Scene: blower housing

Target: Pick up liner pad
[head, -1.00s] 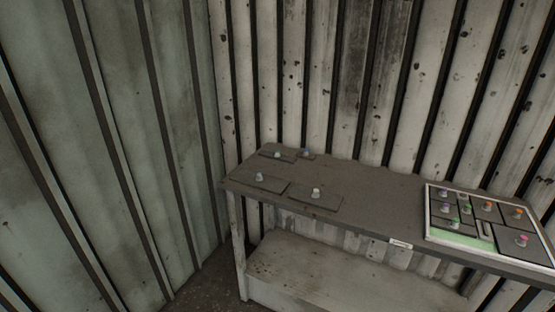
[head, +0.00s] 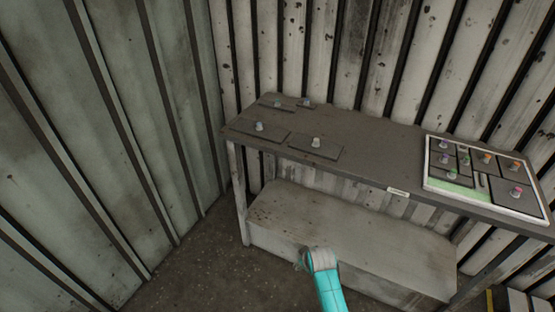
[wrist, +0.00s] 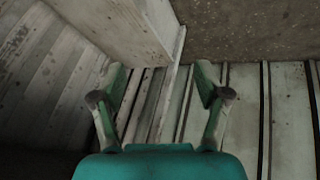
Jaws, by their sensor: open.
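Several flat dark pads with small pale knobs lie on the left part of the grey bench top (head: 380,150). A front right pad (head: 328,151) and a front left pad (head: 247,130) are the larger ones. Behind them are a smaller pad (head: 270,103) and a bluish knob (head: 307,102) on a piece hard to make out. I cannot tell which one is the liner pad. My gripper (wrist: 160,98) shows in the wrist view with its two fingers wide apart and nothing between them. It is away from the pads, which are not in the wrist view.
A white-framed tray (head: 428,184) with several dark pieces bearing coloured knobs and a green area lies at the bench's right. Corrugated walls close the left and back. The bench middle is clear.

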